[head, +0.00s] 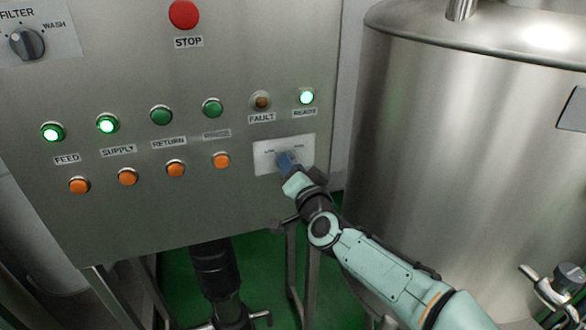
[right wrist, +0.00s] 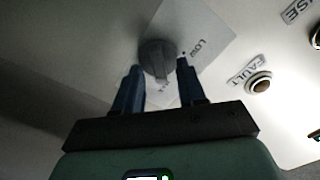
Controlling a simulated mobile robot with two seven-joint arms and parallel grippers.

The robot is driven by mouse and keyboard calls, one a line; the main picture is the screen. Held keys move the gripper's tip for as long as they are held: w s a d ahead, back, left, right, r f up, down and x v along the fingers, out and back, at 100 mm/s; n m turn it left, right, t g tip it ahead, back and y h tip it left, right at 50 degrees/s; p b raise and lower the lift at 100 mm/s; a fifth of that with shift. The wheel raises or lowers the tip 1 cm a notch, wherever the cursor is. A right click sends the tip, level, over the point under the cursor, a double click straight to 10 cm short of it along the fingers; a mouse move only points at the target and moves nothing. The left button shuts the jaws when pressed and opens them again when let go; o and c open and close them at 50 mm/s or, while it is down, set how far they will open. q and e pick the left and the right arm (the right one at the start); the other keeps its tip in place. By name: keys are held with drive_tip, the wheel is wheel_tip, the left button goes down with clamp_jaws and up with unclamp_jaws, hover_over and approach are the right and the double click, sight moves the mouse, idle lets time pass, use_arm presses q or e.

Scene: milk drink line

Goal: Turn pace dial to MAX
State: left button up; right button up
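The pace dial (right wrist: 157,57) is a grey knob on a white plate (head: 264,160) at the lower right of the steel control panel. In the right wrist view, LOW is printed beside the dial, and another label is partly hidden by a finger. My right gripper (head: 287,160) is at the plate and covers most of the dial in the head view. In the right wrist view its two dark blue fingers (right wrist: 160,66) are spread, one on each side of the dial. I cannot tell whether they touch it. The dial's setting is unclear. My left gripper is not in view.
A red STOP button (head: 184,14) and a filter selector (head: 26,43) are higher on the panel. Several green and orange buttons lie left of the plate. The FAULT lamp (head: 261,100) and lit READY lamp (head: 306,97) sit just above. A large steel tank (head: 450,130) stands close on the right.

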drive_tip(key=b+v, duration=0.1)
drive_tip(key=v, duration=1.2)
drive_tip(key=shift+s, duration=0.2)
